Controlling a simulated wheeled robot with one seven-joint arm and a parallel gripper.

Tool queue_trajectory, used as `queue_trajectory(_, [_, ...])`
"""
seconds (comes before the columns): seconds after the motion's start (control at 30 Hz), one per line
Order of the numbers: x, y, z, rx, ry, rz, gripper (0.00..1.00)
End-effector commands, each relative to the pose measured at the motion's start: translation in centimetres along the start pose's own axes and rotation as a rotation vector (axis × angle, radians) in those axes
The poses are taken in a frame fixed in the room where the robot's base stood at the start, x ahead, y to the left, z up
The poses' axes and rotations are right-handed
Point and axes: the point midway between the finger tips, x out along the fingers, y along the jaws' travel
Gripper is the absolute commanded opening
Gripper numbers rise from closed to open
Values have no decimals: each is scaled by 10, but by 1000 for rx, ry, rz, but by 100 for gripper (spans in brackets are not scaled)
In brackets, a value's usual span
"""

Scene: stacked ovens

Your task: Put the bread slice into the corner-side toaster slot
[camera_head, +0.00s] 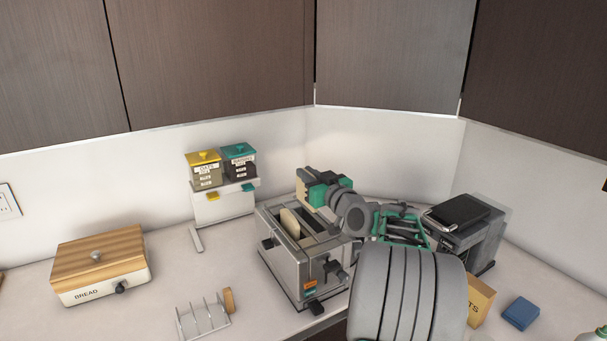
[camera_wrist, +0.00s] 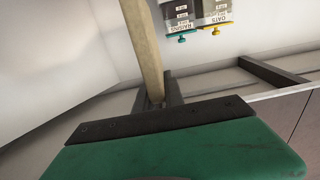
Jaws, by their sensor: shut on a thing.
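The metal toaster (camera_head: 283,270) stands on the counter near the corner. One pale bread slice (camera_head: 289,222) stands in its left slot, sticking up above the top. My gripper (camera_head: 316,192), with green and dark parts, is over the toaster's far right part. It is shut on a second bread slice (camera_head: 308,200), partly covered by the gripper. In the wrist view the held slice (camera_wrist: 143,45) shows edge-on as a beige strip between dark fingers. The right, corner-side slot (camera_head: 322,234) is partly visible. I cannot tell whether the held slice's lower edge is inside it.
A bread box (camera_head: 100,265) and a wire rack (camera_head: 203,318) are to the left. A white stand (camera_head: 222,207) with oats and raisins canisters is behind the toaster. A dark appliance (camera_head: 462,235), a tan box (camera_head: 480,300) and a blue block (camera_head: 520,313) are to the right.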

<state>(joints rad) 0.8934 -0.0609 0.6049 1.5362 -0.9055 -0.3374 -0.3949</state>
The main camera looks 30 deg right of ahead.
Motion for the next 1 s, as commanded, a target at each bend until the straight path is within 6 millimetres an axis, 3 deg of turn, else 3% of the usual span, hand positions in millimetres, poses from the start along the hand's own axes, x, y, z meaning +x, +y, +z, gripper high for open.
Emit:
queue_trajectory(0.33, [-3,1,3,-2,2,3,0])
queue_trajectory(1.0, [-2,0,50,-1,1,0,0])
